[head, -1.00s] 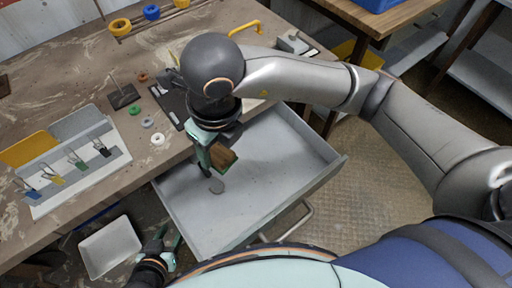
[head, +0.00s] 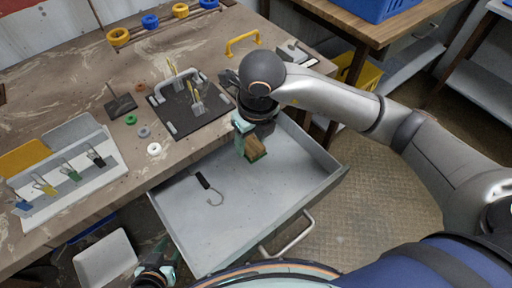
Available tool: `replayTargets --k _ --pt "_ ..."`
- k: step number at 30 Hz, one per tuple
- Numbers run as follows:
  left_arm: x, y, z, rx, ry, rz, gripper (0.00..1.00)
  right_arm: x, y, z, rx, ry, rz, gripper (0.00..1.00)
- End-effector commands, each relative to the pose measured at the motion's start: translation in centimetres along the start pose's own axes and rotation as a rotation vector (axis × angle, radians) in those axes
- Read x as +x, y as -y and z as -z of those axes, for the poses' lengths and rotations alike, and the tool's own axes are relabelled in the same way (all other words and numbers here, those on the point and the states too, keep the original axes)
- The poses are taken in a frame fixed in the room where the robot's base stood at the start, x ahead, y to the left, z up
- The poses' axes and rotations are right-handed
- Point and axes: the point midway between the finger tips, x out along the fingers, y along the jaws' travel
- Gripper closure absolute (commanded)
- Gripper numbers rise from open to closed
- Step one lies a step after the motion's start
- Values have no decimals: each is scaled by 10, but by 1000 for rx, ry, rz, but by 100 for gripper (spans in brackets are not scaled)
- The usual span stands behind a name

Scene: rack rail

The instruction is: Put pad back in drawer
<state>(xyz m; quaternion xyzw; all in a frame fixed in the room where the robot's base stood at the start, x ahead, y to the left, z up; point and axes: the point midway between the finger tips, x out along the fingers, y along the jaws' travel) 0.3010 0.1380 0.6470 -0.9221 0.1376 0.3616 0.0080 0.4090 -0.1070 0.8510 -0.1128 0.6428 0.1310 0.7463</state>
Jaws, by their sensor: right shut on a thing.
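The pad (head: 256,149) is a small brown block with a wood-like face. My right gripper (head: 248,138) is shut on it and holds it over the back right part of the open drawer (head: 265,195). The pad's upper part is hidden by the fingers, and I cannot tell whether it touches the drawer floor. The drawer is a grey tray pulled out from under the workbench. My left gripper (head: 158,262) is low at the bottom edge, outside the drawer, partly cut off; its jaw opening is unclear.
A black-handled hook (head: 203,181) lies in the drawer's left part. The workbench (head: 60,95) carries a black board (head: 185,115) with a handle, several rings and a clip rack (head: 70,180). A white bin (head: 104,260) stands at lower left.

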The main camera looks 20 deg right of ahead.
Motion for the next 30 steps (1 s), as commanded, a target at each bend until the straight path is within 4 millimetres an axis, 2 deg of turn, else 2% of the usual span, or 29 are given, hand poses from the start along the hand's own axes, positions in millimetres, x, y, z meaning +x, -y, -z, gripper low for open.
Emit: replayTargets --k 4,8,13,26,27,30 --pt "0 0 1 1 -3 -1 50 9 7 -1 2 -1 0 96" --pt "2 -1 0 1 -3 -2 50 28 22 -2 4 -2 1 96" --pt "1 -1 1 2 -3 -4 50 51 18 2 -1 -1 -1 96" --pt "5 -1 -3 3 -1 -5 50 58 18 3 -1 2 -1 96" --pt "4 -2 -2 3 0 -5 50 56 18 2 -1 2 -1 39" --pt "4 -2 -1 3 1 -5 50 56 18 2 -1 1 -1 28"
